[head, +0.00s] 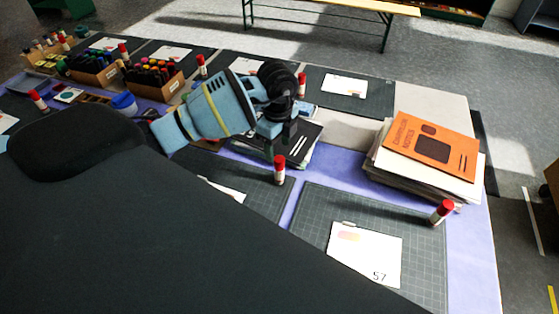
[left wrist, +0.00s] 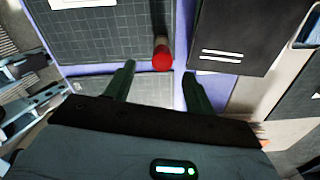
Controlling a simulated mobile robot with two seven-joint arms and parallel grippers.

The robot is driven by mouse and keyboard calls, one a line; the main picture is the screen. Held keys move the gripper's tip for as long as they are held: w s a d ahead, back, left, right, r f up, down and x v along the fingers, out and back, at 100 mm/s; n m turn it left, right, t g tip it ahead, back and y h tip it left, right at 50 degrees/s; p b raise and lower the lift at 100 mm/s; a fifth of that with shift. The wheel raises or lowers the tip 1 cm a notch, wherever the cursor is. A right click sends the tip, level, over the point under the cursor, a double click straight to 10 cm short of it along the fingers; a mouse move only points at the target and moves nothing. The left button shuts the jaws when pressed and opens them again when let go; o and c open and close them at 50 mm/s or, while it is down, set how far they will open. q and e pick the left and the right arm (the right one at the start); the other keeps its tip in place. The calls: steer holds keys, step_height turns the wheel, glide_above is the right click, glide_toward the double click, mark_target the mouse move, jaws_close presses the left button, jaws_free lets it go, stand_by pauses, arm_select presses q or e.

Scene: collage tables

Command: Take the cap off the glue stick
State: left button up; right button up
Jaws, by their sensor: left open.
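A white glue stick with a red cap (head: 279,170) stands upright on a dark cutting mat, just in front of the black books. My left gripper (head: 279,145) is open and empty above and slightly behind it, fingers pointing down. In the left wrist view, the red cap (left wrist: 162,60) shows just beyond the gap between the two open fingertips (left wrist: 158,72); I see no contact. Another red-capped glue stick (head: 441,211) stands on the right-hand mat, and several more stand farther back. My right gripper is not in view.
Black books (head: 306,146) lie close beside the left gripper. A stack with an orange book (head: 432,146) stands at the right. Boxes of markers (head: 153,82) are at the back left. A card (head: 366,254) lies on the near right mat.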

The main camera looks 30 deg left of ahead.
mark_target(279, 159)
arm_select(q)
steer(key=f, duration=0.4)
steer(key=shift+w+d+f, duration=0.15)
steer(key=shift+w, duration=0.05)
steer(key=c, duration=1)
